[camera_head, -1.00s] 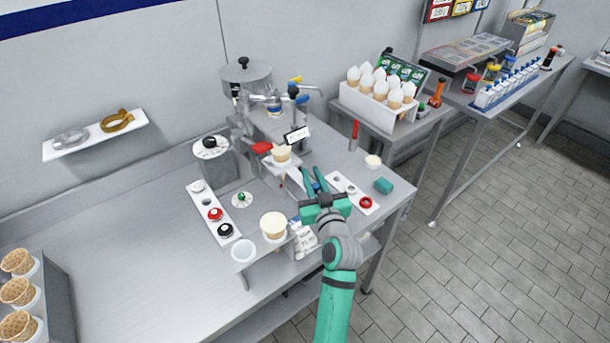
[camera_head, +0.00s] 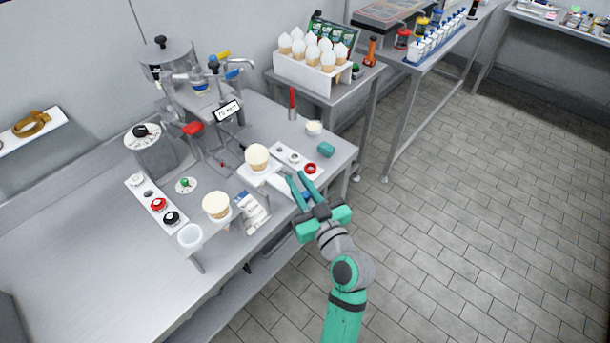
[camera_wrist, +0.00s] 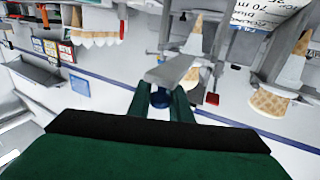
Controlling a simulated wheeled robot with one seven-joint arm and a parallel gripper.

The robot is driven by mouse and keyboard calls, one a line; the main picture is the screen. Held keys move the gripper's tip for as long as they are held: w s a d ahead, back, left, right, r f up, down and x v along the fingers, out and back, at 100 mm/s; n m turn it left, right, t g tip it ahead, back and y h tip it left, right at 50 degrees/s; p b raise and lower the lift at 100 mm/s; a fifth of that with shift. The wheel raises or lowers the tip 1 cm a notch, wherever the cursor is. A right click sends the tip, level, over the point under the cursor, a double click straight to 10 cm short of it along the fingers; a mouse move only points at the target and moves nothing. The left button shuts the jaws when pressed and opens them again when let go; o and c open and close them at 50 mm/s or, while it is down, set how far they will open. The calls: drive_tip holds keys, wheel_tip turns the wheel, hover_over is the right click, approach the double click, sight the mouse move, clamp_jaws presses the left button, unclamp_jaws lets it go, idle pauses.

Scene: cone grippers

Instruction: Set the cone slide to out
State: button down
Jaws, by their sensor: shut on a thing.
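The cone slide (camera_head: 262,179) is a pale plate that sticks out toward the front from under the machine (camera_head: 195,95). A filled cone (camera_head: 257,158) stands upright on it, in front of the machine's sign. In the wrist view the slide (camera_wrist: 172,70) ends in a blue knob (camera_wrist: 160,98), and the cone (camera_wrist: 192,45) shows beyond. My gripper (camera_head: 296,181) is at the slide's front end. It also shows in the wrist view (camera_wrist: 160,105), shut on the knob with a finger on each side. The fingers mostly hide the knob in the head view.
Open floor lies right.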

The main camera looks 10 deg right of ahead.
drive_tip(key=shift+s+d+f, duration=0.1)
drive_tip(key=shift+s, duration=0.25)
drive_tip(key=shift+d, duration=0.1)
drive_tip(key=c, duration=1.6)
unclamp_jaws()
drive_tip(key=shift+c, duration=0.2)
drive_tip(key=v, duration=1.1)
drive_tip(key=shift+w, duration=0.1)
